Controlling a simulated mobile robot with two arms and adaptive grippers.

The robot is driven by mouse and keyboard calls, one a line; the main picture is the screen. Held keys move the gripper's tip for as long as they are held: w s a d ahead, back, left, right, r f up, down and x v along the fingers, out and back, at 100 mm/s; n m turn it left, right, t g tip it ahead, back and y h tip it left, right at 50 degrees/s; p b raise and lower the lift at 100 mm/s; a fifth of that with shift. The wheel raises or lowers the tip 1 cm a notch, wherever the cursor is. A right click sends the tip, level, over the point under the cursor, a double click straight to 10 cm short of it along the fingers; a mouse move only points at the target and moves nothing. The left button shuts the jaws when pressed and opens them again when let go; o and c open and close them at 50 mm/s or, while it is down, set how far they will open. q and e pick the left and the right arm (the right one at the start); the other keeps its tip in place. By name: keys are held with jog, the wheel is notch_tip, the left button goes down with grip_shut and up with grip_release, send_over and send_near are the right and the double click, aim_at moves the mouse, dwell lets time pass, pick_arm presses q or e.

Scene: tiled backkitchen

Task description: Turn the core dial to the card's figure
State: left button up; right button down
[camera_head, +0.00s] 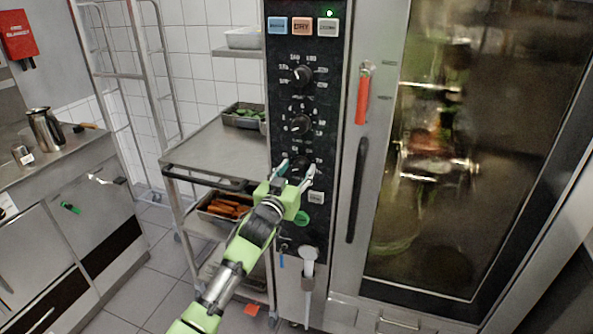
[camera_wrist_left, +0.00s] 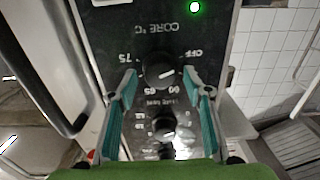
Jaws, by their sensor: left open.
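The core dial (camera_wrist_left: 158,70) is a round black knob on the black control panel, labelled CORE °C, with OFF, 60, 65 and 75 around it, upside down in the left wrist view. Its pale pointer line points right there, roughly towards the OFF side. My left gripper (camera_wrist_left: 161,98) is open, its two teal fingers on either side of the dial; contact cannot be told. In the head view my left gripper (camera_head: 295,172) is in front of the dial, partly hiding it. I cannot make out a readable card figure. My right gripper is not in view.
A middle dial (camera_head: 299,125) and top dial (camera_head: 302,75) sit above on the panel. A green button (camera_head: 302,218) and hand shower (camera_head: 308,270) are below. The oven door handle (camera_head: 357,190) is close on the right. A steel trolley (camera_head: 215,150) stands left.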

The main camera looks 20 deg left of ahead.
pick_arm(q)
jog(key=c, duration=1.1)
jog(key=m+p, duration=0.1)
jog(key=m, duration=0.3)
jog(key=m+p, duration=0.1)
jog(key=m, duration=0.3)
jog(key=shift+d+m, duration=0.1)
jog(key=shift+m, duration=0.2)
jog(key=m+p, duration=0.1)
jog(key=m, duration=0.4)
jog(key=shift+d+f, duration=0.1)
jog(key=shift+f+m+p, duration=0.15)
jog(key=shift+m+p, duration=0.15)
jog(key=shift+m, duration=1.7)
